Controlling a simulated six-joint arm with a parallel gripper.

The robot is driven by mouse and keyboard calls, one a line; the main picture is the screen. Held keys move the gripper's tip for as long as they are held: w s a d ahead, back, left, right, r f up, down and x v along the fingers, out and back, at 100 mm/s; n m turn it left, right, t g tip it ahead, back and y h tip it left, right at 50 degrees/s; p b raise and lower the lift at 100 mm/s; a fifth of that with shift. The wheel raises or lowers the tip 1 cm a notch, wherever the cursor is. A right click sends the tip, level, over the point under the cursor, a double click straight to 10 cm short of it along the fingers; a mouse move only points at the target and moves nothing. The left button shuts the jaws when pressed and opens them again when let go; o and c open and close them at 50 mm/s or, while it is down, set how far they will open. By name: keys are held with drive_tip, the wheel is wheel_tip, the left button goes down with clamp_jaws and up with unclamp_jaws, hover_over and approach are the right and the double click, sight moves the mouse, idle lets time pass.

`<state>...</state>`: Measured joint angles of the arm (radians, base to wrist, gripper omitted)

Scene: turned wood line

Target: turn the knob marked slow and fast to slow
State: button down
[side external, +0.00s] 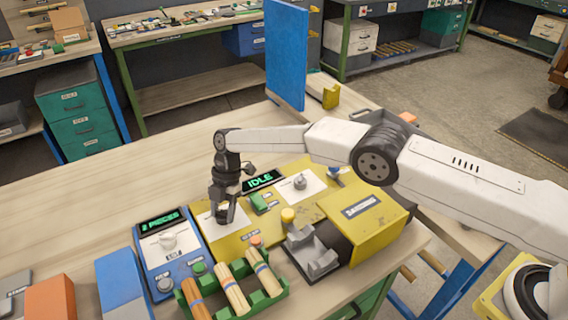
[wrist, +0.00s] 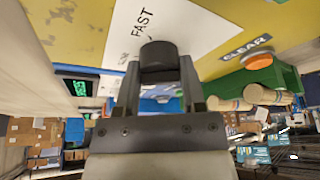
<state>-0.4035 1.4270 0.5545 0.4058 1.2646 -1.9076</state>
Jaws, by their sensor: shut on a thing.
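My gripper (side external: 223,209) points down over a white label plate (side external: 208,228) on the yellow panel in the side view. In the wrist view my gripper (wrist: 160,88) is shut on a dark round knob (wrist: 158,58), one finger on each side. The plate (wrist: 178,20) carries the word FAST, seen beside the knob; smaller lettering near the knob is too unclear to read. The knob's pointer and the SLOW mark cannot be made out. In the side view my fingers mostly hide the knob.
A display reading IDLE (side external: 262,181), a green switch (side external: 259,203) and another grey knob (side external: 300,182) are close by. A green rack (side external: 272,296) of turned wood pieces is in front. An orange CLEAR button (wrist: 256,59) sits nearby.

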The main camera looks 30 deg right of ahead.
drive_tip(key=shift+n, duration=0.4)
idle(0.3)
drive_tip(key=shift+c, duration=0.9)
unclamp_jaws()
drive_tip(key=v, duration=0.7)
drive_tip(key=shift+w+r, duration=0.2)
drive_tip(key=shift+r, duration=0.2)
drive_tip(key=shift+d, duration=0.1)
